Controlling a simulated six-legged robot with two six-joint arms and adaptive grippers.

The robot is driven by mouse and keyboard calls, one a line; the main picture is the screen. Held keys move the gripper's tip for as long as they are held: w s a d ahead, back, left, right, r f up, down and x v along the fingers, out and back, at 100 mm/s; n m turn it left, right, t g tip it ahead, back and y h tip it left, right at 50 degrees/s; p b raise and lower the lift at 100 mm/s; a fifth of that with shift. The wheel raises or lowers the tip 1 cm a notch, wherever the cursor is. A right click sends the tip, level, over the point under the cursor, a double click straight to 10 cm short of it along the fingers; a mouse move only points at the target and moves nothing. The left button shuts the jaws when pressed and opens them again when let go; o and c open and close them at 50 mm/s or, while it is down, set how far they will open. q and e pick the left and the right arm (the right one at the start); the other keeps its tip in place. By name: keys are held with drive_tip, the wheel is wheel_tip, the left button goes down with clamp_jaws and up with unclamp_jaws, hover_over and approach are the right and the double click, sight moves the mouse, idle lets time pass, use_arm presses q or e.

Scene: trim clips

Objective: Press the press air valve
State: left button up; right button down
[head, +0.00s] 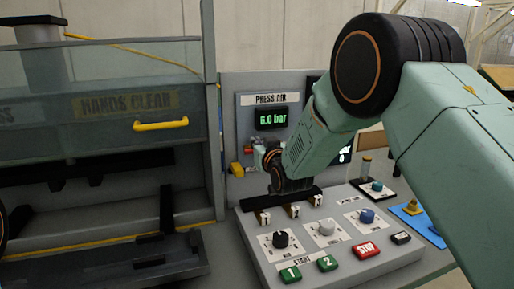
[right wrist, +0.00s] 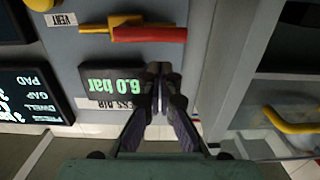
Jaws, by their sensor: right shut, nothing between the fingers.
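The press air panel (head: 244,112) stands upright behind the console. Its display (head: 271,118) reads 6.0 bar in green; it also shows upside down in the right wrist view (right wrist: 112,86). The valve has a red handle (right wrist: 150,35) on a yellow body (right wrist: 125,21); in the head view only part of the red handle (head: 249,150) shows, beside my gripper. My right gripper (head: 262,152) points at the panel. In the right wrist view its fingertips (right wrist: 159,70) are together and empty, over the display's edge and apart from the handle in the picture. My left gripper is not in view.
A grey console (head: 335,262) with knobs, START buttons and a red STOP button (head: 366,250) lies below my right arm. A guarded press with a yellow handle (head: 161,124) stands left of the panel. A yellow knob (head: 237,169) sits low on the panel.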

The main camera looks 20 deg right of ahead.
drive_tip(key=shift+w+a+f+n, duration=0.1)
drive_tip(key=shift+w+f+n, duration=0.1)
drive_tip(key=shift+f, duration=0.3)
drive_tip(key=shift+w+a+f+n, duration=0.1)
drive_tip(key=shift+w+f+n, duration=0.1)
drive_tip(key=shift+f, duration=0.3)
drive_tip(key=shift+s+b, duration=0.2)
drive_tip(key=shift+b, duration=0.1)
drive_tip(key=shift+n, duration=0.3)
drive_tip(key=f+n+b, duration=0.1)
drive_tip(key=f+n, duration=0.1)
drive_tip(key=n, duration=0.2)
drive_tip(key=d+f+n+b, duration=0.1)
drive_tip(key=f+n+b, duration=0.1)
drive_tip(key=n, duration=0.3)
drive_tip(key=f+n+h+b, duration=0.1)
drive_tip(key=n+b, duration=0.1)
drive_tip(key=n, duration=0.2)
drive_tip(key=shift+w+d+f+n, duration=0.15)
drive_tip(key=shift+d+f+n, duration=0.15)
drive_tip(key=shift+f, duration=0.1)
drive_tip(key=shift+a+r, duration=0.1)
drive_tip(key=shift+a, duration=0.05)
